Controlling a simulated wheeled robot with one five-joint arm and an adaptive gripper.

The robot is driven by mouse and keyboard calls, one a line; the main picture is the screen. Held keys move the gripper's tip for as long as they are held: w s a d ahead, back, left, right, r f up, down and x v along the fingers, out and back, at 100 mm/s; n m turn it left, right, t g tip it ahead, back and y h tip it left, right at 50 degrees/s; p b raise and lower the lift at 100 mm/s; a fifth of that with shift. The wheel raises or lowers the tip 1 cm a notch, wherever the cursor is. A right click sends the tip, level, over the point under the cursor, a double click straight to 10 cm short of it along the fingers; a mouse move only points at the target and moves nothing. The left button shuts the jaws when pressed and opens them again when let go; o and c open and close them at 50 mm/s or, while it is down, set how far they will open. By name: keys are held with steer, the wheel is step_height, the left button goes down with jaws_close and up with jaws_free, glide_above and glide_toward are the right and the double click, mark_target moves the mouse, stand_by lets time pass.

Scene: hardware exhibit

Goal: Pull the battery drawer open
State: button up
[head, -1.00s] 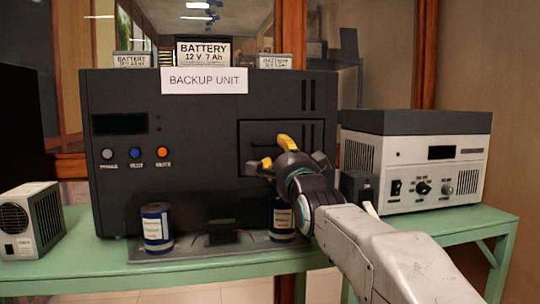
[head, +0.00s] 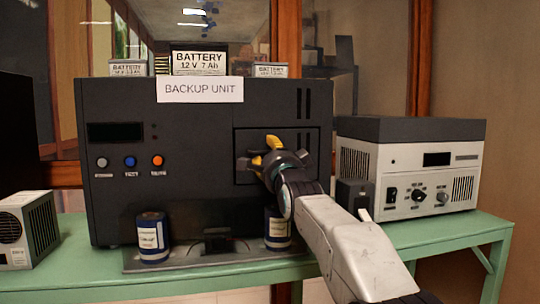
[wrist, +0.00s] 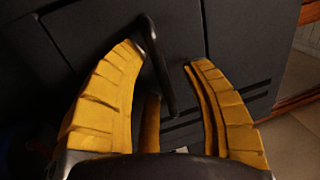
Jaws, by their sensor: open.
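In the wrist view, a dark bar handle (wrist: 160,75) stands out from the drawer front. My gripper (wrist: 166,58) is open there, with the handle between its fingers, nearer the left one. A gap shows on the right side. I cannot tell whether the left finger touches the handle.
A grey-white power supply (head: 410,170) stands to the right, a small vented box (head: 28,228) to the left. Labelled batteries (head: 200,62) sit on top. The green table (head: 450,232) has some free room at right.

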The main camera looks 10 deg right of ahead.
steer(key=shift+c, duration=0.2)
jaws_close()
stand_by(0.4)
